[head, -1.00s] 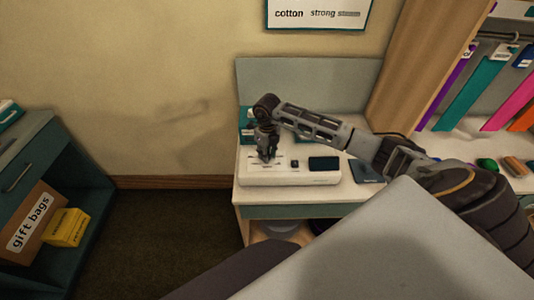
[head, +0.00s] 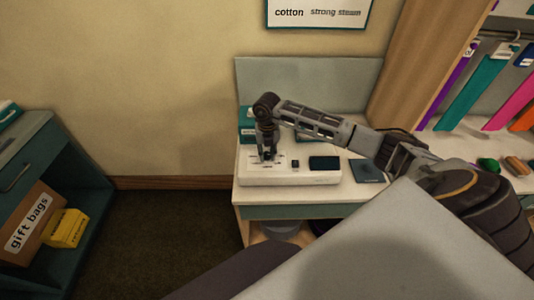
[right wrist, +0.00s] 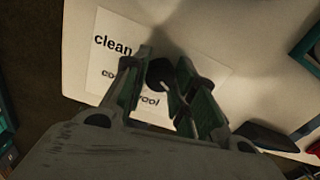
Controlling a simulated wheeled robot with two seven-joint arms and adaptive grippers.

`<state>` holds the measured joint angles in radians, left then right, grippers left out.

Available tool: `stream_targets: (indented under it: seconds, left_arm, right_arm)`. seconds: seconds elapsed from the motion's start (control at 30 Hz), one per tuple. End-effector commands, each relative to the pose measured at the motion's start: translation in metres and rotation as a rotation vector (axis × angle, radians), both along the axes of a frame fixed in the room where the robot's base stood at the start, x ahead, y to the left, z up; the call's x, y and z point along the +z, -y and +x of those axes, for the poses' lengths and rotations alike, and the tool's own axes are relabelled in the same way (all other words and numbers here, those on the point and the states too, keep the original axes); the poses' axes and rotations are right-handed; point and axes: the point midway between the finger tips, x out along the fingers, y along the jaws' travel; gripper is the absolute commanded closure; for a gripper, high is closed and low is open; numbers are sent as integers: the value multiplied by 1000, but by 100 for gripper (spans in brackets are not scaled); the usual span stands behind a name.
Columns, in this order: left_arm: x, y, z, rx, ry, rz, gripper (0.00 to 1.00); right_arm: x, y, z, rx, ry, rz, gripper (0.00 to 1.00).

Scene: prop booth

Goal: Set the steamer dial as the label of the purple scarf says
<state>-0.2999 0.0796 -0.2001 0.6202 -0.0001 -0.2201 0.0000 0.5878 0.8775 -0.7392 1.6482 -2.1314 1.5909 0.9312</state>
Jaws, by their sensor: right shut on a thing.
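The white steamer unit (head: 320,178) sits on the shelf of the booth, with a small dark button and a dark screen on top. My right gripper (head: 267,157) points down at the left part of its top. In the right wrist view its fingers are shut on a dark dial (right wrist: 161,73), over a white plate (right wrist: 118,58) printed "clean" and other words partly covered by the fingers. The dial's setting cannot be read. The purple scarf (head: 450,82) hangs at the right, with a small white label (head: 470,49) too small to read. My left gripper is out of view.
A wall sign (head: 318,13) reads "cotton strong steam". Teal and pink scarves hang beside the purple one. A dark teal card (head: 367,171) lies right of the steamer. A teal cabinet at the left holds a gift bags box (head: 35,217) and a yellow box (head: 66,228).

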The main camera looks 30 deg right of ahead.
Motion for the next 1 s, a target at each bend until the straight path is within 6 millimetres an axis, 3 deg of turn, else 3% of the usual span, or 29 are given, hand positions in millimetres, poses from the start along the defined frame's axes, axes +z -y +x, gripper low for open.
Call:
stream_targets:
  seconds: [1.0]
  left_arm:
    - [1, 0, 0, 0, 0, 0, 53]
  right_arm:
    - [1, 1, 1, -777, 2, 0, 97]
